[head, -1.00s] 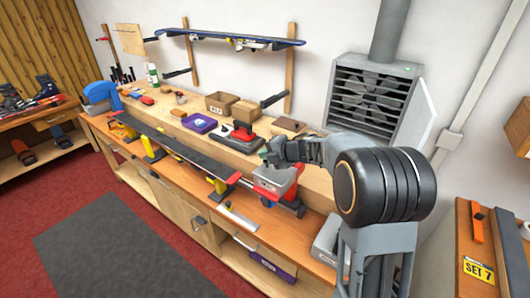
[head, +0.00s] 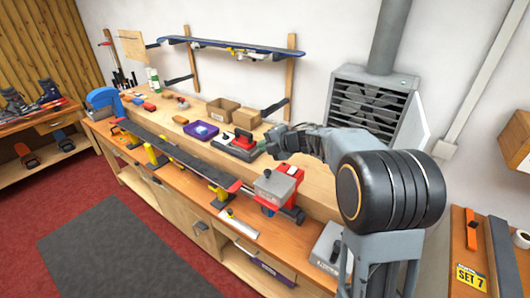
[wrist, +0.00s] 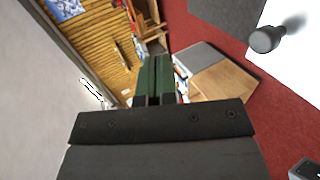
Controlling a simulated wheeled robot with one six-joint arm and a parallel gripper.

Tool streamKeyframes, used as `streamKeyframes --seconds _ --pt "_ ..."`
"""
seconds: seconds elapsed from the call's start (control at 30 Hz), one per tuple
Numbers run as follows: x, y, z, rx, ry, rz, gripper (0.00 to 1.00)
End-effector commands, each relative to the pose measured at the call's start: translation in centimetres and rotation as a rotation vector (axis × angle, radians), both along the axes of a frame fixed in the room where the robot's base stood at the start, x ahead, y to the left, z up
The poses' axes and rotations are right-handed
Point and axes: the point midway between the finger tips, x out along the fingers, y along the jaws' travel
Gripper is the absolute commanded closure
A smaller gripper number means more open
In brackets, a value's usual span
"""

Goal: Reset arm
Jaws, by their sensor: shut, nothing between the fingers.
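My gripper (head: 270,149) is above the wooden bench in the head view, at the end of my raised, folded arm. It is clear of the bench things and holds nothing. In the wrist view its two green fingers (wrist: 153,76) lie side by side, closed together. A grey box (head: 274,187) sits near the ski's right end, beside a red part.
On the bench's back shelf stand cardboard boxes (head: 246,117), a purple tray (head: 201,131) and a red-handled tool (head: 242,139). A blue board (head: 235,47) hangs on the wall rack. A grey fan unit (head: 372,103) is behind my arm. Red carpet lies in front.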

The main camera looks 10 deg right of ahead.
Motion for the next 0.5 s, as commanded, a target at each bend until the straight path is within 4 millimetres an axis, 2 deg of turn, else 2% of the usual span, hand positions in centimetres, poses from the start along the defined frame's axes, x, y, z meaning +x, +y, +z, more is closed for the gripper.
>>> streamKeyframes --seconds 0.17,0.27,0.37,0.4,0.47,0.5 --pt "0.3 -0.2 1.3 -0.004 0.002 -0.024 1.00" --pt "1.6 -1.4 1.6 0.008 -0.002 -0.142 1.00" --pt "2.9 -4.1 0.5 0.079 0.037 -0.394 1.00" --pt "2.9 -5.7 0.4 0.119 0.058 -0.528 1.00" --pt "2.2 -8.3 0.1 0.189 0.101 -0.750 1.00" --pt "1.0 -10.1 -0.2 0.239 0.137 -0.903 1.00"
